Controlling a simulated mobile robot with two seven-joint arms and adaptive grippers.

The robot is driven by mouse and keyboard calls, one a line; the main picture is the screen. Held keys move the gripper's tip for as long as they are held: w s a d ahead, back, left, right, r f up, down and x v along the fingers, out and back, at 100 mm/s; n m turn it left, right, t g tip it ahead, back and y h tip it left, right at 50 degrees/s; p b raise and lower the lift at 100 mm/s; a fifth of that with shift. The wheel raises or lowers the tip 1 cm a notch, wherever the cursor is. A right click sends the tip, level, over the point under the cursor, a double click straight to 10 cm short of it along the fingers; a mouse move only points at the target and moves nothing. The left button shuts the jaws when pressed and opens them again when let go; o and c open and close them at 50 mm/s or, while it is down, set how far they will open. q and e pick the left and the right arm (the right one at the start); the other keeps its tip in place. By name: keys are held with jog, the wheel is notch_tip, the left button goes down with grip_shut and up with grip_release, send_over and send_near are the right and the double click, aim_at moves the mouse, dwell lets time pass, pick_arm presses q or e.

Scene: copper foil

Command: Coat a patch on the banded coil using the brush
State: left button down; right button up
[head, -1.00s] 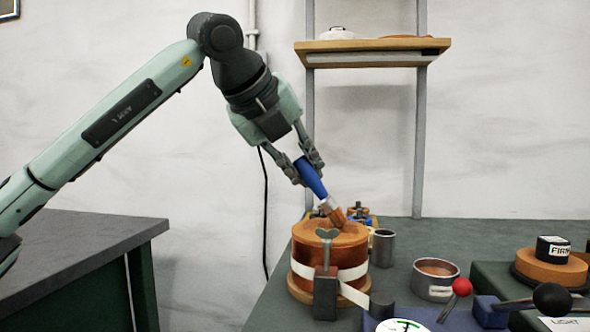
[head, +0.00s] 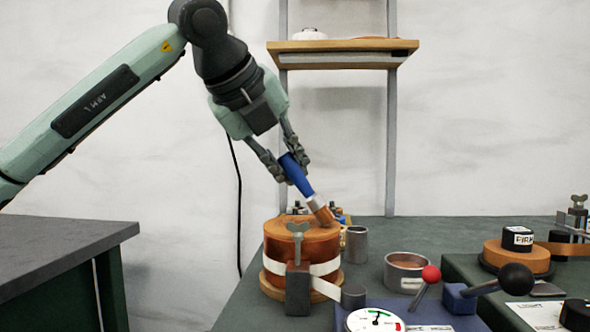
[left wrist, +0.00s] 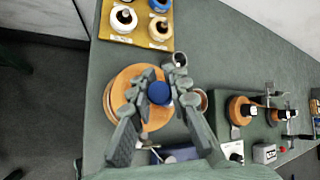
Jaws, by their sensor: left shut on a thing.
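The banded coil (head: 275,246) is a copper-coloured round coil with a white band (head: 325,267) around it, on the green bench. A clamp with a wing-shaped top (head: 298,240) stands at its front. My left gripper (head: 287,172) is shut on the blue handle of the brush (head: 296,177), above the coil. The brush tilts down to the right, and its brown bristles (head: 325,216) are at the coil's top right edge; I cannot tell if they touch. In the left wrist view the gripper (left wrist: 160,93) holds the brush (left wrist: 159,93) over the coil (left wrist: 122,88). My right gripper is not in view.
A metal cup (head: 356,245) stands right of the coil, with an open tin (head: 407,272) beyond it. A yellow board with spools (left wrist: 135,22) lies behind. A shelf (head: 340,54) hangs above.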

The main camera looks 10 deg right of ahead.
pick_arm(q)
jog(key=shift+w+a+b, duration=0.2)
jog(key=shift+a, duration=0.75)
jog(key=shift+w+a+b, duration=0.2)
jog(key=shift+a, duration=0.75)
jog(key=shift+a+b, duration=0.75)
jog(key=shift+a, duration=1.85)
jog(key=shift+s+d, duration=0.4)
jog(key=shift+d, duration=1.2)
jog(key=shift+s+d, duration=0.35)
jog(key=shift+d, duration=1.25)
jog(key=shift+s+d, duration=0.4)
jog(key=shift+d, duration=1.2)
jog(key=shift+r, duration=0.15)
jog(key=shift+r+p, duration=2.05)
jog(key=shift+r, duration=0.9)
